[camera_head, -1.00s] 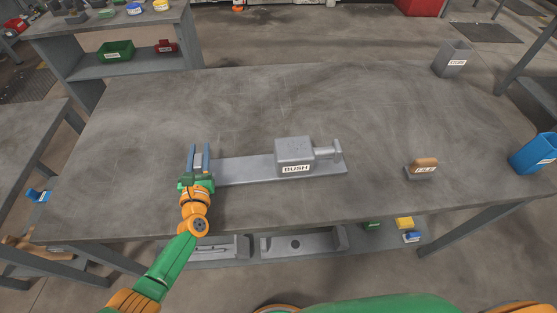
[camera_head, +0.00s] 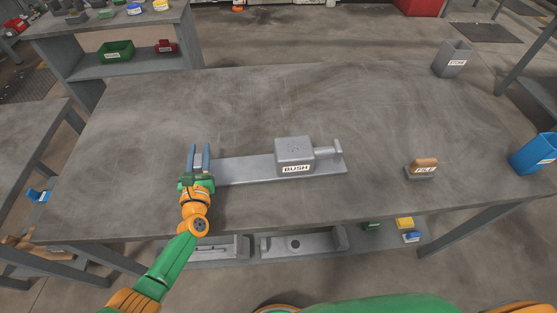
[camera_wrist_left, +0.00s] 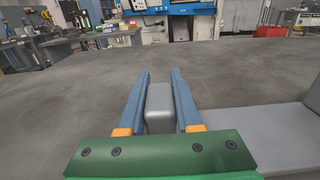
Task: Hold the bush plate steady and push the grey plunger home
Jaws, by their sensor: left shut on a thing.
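The bush plate (camera_head: 242,170) is a long grey plate lying flat on the table, with a grey block labelled BUSH (camera_head: 294,153) on its right half. The grey plunger (camera_head: 328,151) sticks out of the block's right side and ends in an upright cross handle. My left gripper (camera_head: 199,158) is at the plate's left end, shut on a small grey upright tab (camera_head: 198,163). In the left wrist view the tab (camera_wrist_left: 159,108) stands between the two blue fingers, and the plate (camera_wrist_left: 290,128) runs off to the right. My right gripper is not in view.
A brown-topped block with a label (camera_head: 423,167) sits right of the plate. A grey bin (camera_head: 453,58) stands at the back right and a blue bin (camera_head: 534,153) at the right edge. The table (camera_head: 220,105) behind the plate is clear.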

